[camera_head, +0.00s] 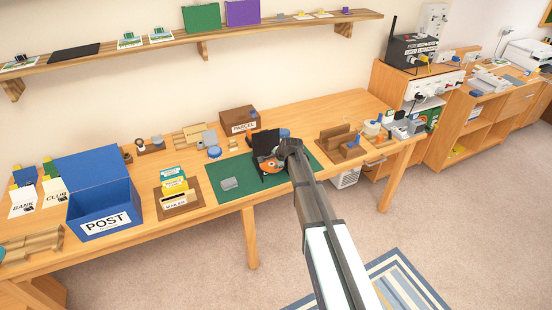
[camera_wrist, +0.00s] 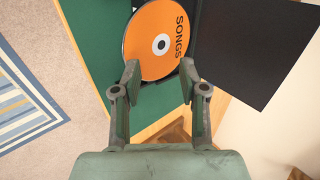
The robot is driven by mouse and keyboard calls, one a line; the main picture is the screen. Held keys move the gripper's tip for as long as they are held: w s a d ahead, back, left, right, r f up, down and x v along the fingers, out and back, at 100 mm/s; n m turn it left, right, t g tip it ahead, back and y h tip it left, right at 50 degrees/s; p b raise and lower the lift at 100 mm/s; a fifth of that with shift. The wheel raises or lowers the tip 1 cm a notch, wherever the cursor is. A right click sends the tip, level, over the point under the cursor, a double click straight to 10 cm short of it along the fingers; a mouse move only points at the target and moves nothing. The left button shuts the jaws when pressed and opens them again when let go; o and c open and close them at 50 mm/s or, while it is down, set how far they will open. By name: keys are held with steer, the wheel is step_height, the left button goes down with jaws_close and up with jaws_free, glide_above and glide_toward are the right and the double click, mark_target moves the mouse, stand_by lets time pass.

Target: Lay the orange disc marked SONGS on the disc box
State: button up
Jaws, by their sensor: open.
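The orange disc marked SONGS (camera_wrist: 150,30) has a white ring around its centre hole and faces the wrist camera. In the head view the orange disc (camera_head: 265,164) shows in front of a black open case, which I take as the disc box (camera_head: 268,141); its black panels fill the upper right of the wrist view (camera_wrist: 262,52). The disc overlaps the box's dark part and the green mat; whether it rests on the box is unclear. My gripper (camera_wrist: 160,72) is open, its fingertips at either side of the disc's near edge. In the head view my gripper (camera_head: 284,152) partly hides the box.
A card holder (camera_head: 181,200) and a blue POST box (camera_head: 103,210) stand to the left. A brown parcel box (camera_head: 238,120) is behind; a wooden rack (camera_head: 338,142) stands to the right.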

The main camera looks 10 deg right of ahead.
stand_by(0.4)
steer(key=shift+p+v, duration=0.3)
steer(key=shift+v, duration=0.95)
steer(key=shift+p+v, duration=0.3)
steer(key=shift+v, duration=1)
steer(key=shift+p+v, duration=0.35)
steer(key=shift+v, duration=0.85)
steer(key=shift+p+v, duration=0.35)
steer(key=shift+v, duration=0.95)
